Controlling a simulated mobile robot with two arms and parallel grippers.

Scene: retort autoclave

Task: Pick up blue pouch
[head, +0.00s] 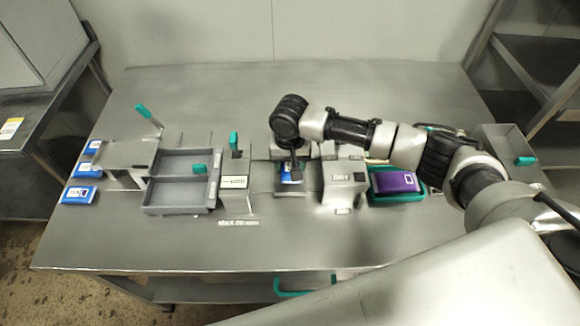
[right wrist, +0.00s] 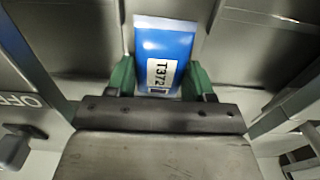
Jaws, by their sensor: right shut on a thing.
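A blue pouch (head: 285,180) lies between the grey blocks near the middle of the bench. My right gripper (head: 296,172) is over it, reaching down from above, and hides part of it. In the right wrist view the blue pouch (right wrist: 166,48) has a white label reading "T372" and a pale far edge. The green fingers of my right gripper (right wrist: 161,80) stand on either side of its near end and are shut on it. I cannot tell whether the pouch is clear of the surface below. My left gripper is not in view.
Several other blue pouches (head: 80,195) lie at the bench's left end. A grey two-bay tray (head: 180,210) stands left of centre. A grey block marked "DRY" (head: 341,190) and a purple pouch (head: 394,182) in a teal tray (head: 397,200) are to the right. The bench's back is clear.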

